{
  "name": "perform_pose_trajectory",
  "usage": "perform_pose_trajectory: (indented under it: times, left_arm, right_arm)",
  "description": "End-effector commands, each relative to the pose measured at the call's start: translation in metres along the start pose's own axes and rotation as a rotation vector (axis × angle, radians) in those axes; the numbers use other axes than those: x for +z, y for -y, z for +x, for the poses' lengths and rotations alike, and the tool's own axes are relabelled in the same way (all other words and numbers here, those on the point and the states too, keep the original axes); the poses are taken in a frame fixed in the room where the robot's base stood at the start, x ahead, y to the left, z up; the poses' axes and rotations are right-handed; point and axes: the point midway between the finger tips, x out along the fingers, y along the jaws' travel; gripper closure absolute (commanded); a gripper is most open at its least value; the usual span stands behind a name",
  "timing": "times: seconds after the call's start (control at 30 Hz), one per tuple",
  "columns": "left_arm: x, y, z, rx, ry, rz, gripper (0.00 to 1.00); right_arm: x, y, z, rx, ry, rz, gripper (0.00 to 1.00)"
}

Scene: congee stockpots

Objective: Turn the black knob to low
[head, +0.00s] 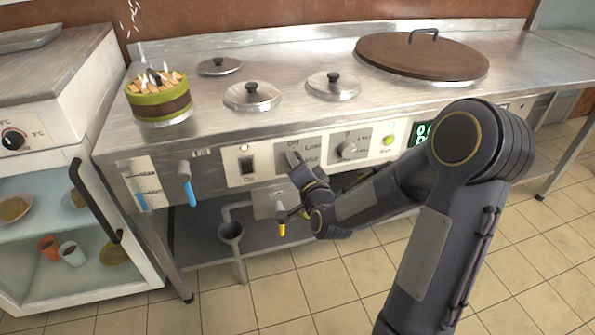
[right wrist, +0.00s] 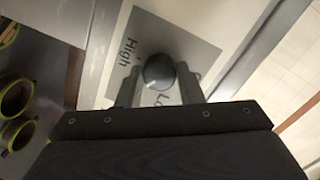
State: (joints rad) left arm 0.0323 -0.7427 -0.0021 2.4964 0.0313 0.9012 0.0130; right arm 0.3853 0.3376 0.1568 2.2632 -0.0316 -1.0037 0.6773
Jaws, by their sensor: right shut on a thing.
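The black knob (right wrist: 159,69) sits in the right wrist view on a grey label plate marked "High" and "Lo…". My right gripper (right wrist: 160,84) has a finger on each side of it and is shut on it. In the head view the gripper (head: 297,165) reaches the stove's front panel, at the plate marked "Off" and "Low". There the fingers cover most of the knob, and its pointer cannot be made out. My left gripper is not in view.
A black switch (head: 246,168) is to the left. Blue (head: 187,184) and yellow (head: 282,222) tap handles stick out nearby. Lidded wells (head: 251,94) and a brown lid (head: 420,57) are on top.

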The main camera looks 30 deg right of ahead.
Motion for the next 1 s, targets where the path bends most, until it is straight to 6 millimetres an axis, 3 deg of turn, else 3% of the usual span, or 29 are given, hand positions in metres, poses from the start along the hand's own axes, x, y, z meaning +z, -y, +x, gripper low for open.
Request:
perform_pose_trajectory:
  times: [0.4, 1.0]
  left_arm:
    - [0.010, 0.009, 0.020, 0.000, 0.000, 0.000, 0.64]
    - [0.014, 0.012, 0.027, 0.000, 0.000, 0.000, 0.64]
  right_arm:
    - [0.003, -0.002, 0.000, 0.034, -0.020, -0.393, 0.90]
    - [0.002, -0.002, 0.000, 0.076, -0.047, -0.868, 0.90]
